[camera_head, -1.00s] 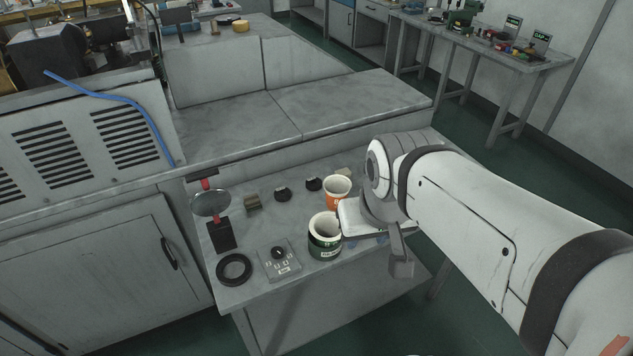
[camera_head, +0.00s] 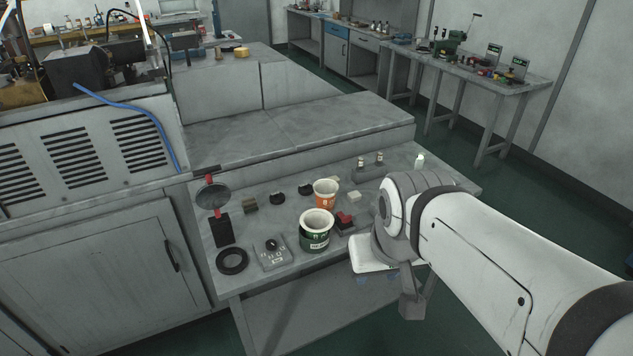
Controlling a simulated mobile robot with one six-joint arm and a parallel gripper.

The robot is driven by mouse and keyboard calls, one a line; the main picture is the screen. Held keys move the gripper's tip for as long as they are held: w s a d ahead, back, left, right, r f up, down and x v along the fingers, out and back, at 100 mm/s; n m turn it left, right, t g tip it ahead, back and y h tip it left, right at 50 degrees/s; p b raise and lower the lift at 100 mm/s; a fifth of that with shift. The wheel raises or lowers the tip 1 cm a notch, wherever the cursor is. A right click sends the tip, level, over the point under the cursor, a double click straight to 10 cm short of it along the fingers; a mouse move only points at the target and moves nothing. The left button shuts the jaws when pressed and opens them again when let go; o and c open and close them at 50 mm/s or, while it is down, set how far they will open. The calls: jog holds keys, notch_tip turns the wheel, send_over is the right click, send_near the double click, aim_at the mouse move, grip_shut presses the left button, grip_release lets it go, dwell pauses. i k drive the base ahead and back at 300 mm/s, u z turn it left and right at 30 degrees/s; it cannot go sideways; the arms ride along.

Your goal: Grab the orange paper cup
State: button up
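The orange paper cup (camera_head: 326,200) stands upright on the small grey worktable, its white inside showing at the top. A dark green cup (camera_head: 314,241) with a pale rim stands in front of it and slightly to its left. My gripper (camera_head: 373,267) is at the end of my white arm, right of both cups and nearer to the camera. It is apart from the orange cup in the picture. My wrist hides part of the gripper, and its finger opening cannot be made out.
A small red and black object (camera_head: 344,222) sits right of the green cup. A black ring (camera_head: 232,261), a grey control box (camera_head: 272,252) and a round mirror-like disc on a stand (camera_head: 212,196) are at the left. A raised grey bench (camera_head: 330,122) runs behind the worktable.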

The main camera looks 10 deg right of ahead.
aim_at(326, 190)
jog(key=z, duration=0.05)
jog(key=i, duration=0.9)
jog(key=u, duration=0.05)
